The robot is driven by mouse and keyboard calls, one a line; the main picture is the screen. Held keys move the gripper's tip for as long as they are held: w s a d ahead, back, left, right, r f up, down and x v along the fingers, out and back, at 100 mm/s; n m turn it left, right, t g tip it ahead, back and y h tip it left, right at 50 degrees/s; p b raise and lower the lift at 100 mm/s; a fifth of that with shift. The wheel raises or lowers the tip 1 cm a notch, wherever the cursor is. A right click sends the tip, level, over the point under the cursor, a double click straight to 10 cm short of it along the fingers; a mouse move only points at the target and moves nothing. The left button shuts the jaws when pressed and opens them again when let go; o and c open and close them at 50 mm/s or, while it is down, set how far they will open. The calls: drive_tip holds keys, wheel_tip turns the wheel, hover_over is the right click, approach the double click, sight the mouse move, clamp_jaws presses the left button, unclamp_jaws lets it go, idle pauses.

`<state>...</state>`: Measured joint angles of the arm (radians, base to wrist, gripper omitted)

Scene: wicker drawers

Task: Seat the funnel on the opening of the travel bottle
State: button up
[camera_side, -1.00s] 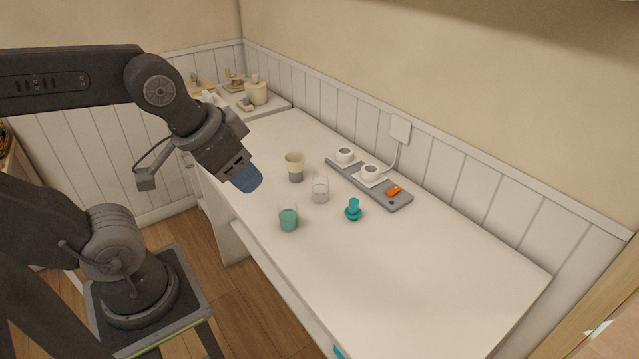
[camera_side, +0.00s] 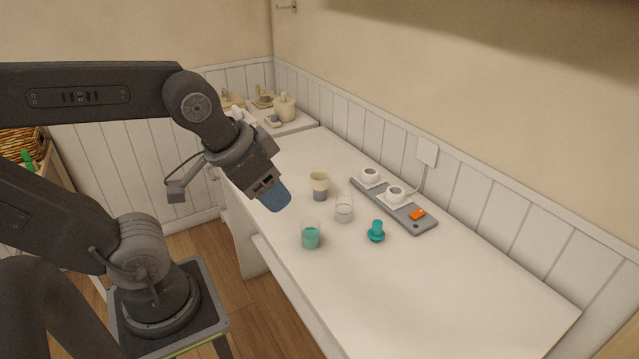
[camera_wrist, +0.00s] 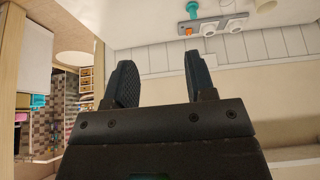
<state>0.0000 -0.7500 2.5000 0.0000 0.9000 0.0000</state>
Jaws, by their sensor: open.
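A teal piece (camera_side: 376,232) with a narrow upright stem on a wide round base stands on the white counter; it looks like the funnel, spout up. It also shows at the top of the wrist view (camera_wrist: 193,9). I cannot tell for sure which vessel is the travel bottle: a cream-topped, grey-bottomed vessel (camera_side: 320,188), a clear one (camera_side: 344,209) and a clear one with teal contents (camera_side: 311,238) stand left of the teal piece. My gripper (camera_side: 275,197) is above the counter, left of these. In the wrist view its fingers (camera_wrist: 158,70) are apart and empty.
A grey power strip (camera_side: 424,226) with two white round items (camera_side: 396,194) and an orange switch lies along the wall behind. Jars (camera_side: 285,107) stand in the far corner. The counter's front right (camera_side: 440,300) is clear.

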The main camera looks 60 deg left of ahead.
drive_tip(key=o, duration=0.8)
drive_tip(key=shift+c, duration=0.2)
drive_tip(key=m+g+y, duration=0.4)
drive_tip(key=m+g, duration=0.1)
drive_tip(key=m, duration=1.4)
hover_over(321, 184)
drive_tip(key=d, duration=0.4)
wheel_tip(321, 184, down, 16)
drive_tip(key=shift+m+y, duration=0.3)
drive_tip(key=shift+m, duration=0.3)
drive_tip(key=x, duration=1)
drive_tip(key=shift+a+r, duration=0.1)
drive_tip(key=shift+a, duration=0.05)
drive_tip(key=shift+w+x, duration=0.2)
drive_tip(key=shift+x, duration=2.65)
